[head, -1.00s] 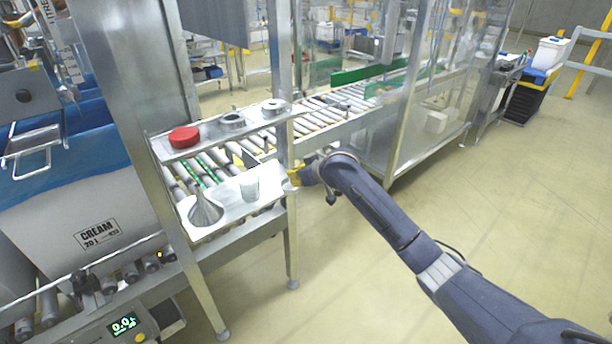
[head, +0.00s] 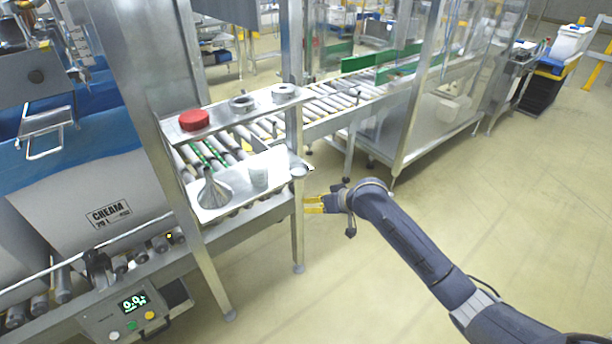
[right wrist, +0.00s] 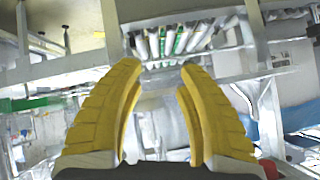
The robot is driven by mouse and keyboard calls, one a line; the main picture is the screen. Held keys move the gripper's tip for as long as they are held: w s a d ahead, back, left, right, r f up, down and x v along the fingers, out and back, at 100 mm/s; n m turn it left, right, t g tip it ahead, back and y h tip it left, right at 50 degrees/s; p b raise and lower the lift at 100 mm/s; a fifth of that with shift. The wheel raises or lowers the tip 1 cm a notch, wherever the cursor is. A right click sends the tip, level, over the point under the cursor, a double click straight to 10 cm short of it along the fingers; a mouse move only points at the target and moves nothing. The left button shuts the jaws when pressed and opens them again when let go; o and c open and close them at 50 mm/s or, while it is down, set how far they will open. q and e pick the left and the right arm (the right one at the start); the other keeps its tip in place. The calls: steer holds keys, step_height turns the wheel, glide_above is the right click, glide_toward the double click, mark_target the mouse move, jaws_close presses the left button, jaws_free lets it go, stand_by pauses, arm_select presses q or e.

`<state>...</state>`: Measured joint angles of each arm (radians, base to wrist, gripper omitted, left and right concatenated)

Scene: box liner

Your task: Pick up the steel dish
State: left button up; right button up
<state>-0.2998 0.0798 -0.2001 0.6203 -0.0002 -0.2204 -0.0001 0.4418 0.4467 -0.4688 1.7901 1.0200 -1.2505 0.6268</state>
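My right gripper (head: 306,204) has yellow fingers and is just right of the post, below and apart from the dish. In the right wrist view the fingers (right wrist: 160,80) are spread, with nothing between them. I cannot make out the dish clearly in that view. My left gripper is not in view.
A steel funnel (head: 213,190) and a whitish cup (head: 259,176) stand on the lower shelf. A roller conveyor (head: 330,100) runs behind. The floor at right is open.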

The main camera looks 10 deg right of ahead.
step_height(320, 180, down, 4)
steer(key=s+a+r+m+y, duration=0.1)
steer(key=s+m+y, duration=0.1)
steer(key=m, duration=0.2)
steer(key=m+t, duration=0.8)
steer(key=m, duration=0.4)
glide_toward(305, 176)
steer(key=w, duration=0.1)
steer(key=shift+x, duration=4.7)
steer(key=shift+o, duration=0.3)
steer(key=shift+s+a, duration=0.1)
steer(key=shift+a, duration=0.1)
jaws_close()
steer(key=shift+r, duration=1.2)
